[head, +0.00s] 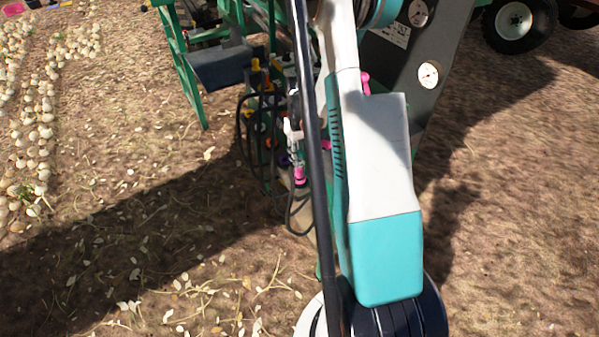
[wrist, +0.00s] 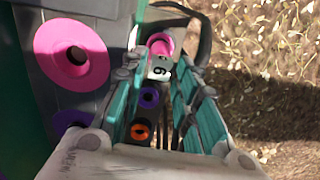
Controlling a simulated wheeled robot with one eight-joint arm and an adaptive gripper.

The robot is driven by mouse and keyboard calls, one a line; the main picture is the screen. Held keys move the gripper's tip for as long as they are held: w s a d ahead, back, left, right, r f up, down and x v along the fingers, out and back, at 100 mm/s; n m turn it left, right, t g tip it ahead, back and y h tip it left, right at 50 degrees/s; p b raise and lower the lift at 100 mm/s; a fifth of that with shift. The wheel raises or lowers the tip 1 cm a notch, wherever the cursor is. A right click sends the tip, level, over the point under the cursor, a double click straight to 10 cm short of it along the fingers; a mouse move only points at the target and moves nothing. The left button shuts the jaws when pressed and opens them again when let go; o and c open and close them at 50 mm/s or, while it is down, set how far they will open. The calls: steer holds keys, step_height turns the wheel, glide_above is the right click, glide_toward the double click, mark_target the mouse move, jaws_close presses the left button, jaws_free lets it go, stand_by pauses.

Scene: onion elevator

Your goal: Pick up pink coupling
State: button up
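In the wrist view a pink coupling (wrist: 160,42) shows at the far end of the gap between my fingers, with a dark cable beside it. My gripper (wrist: 158,62) has its two teal fingers apart; I see no contact with the coupling, but the depth between them is hard to tell. A small pink part (head: 299,175) shows low in the cable cluster in the head view; I cannot tell whether it is the same coupling. My arm hides much of the cluster there.
A large pink disc (wrist: 72,55) is on the panel left of my fingers. A purple part (wrist: 149,98) and an orange part (wrist: 140,131) show between them. Black cables (head: 243,130) hang on the green machine frame (head: 186,75). Open soil lies to the right.

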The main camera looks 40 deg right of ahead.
mark_target(300, 161)
step_height(300, 161, down, 5)
steer(key=shift+w+b, duration=0.1)
steer(key=shift+b, duration=0.9)
steer(key=shift+r, duration=0.1)
jaws_close()
